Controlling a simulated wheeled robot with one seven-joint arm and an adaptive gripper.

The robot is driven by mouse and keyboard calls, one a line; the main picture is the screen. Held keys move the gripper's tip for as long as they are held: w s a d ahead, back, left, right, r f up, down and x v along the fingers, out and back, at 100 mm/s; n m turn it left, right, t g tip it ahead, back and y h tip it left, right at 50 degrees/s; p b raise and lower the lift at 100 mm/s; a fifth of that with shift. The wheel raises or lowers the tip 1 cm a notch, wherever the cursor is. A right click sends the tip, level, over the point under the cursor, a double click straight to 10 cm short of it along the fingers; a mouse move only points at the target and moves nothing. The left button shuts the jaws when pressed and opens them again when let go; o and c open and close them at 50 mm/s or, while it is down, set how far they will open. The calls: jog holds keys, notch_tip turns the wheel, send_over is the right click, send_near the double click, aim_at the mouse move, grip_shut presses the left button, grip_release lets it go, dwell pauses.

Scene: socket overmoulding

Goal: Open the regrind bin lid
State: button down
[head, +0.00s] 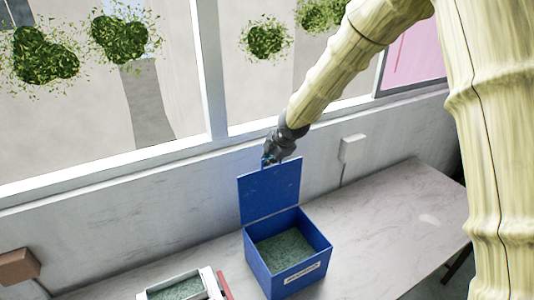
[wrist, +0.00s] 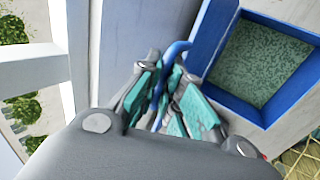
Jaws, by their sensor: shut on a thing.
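The blue regrind bin (head: 306,278) stands on the counter with a label on its front and green-grey granules inside. Its blue lid (head: 268,192) stands raised, roughly upright at the bin's back edge. My gripper (head: 268,160) is at the lid's top edge. In the wrist view, my gripper (wrist: 168,92) has its teal-padded fingers shut around a blue handle (wrist: 174,52) of the lid. The open bin (wrist: 225,35) with its granules shows at the right of that view. The part of the handle between the fingers is hidden.
A pale tray (head: 208,284) of granules with a red part beside it stands left of the bin. A white wall box (head: 352,148) and the window wall are close behind the lid. The marble counter (head: 400,215) is clear to the right.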

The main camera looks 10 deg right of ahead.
jog(key=shift+w+r, duration=0.1)
jog(key=shift+w, duration=0.35)
jog(key=shift+a, duration=0.1)
jog(key=c, duration=1.6)
grip_release()
jog(key=shift+o, duration=0.2)
jog(key=shift+s, duration=0.1)
jog(key=v, duration=1.2)
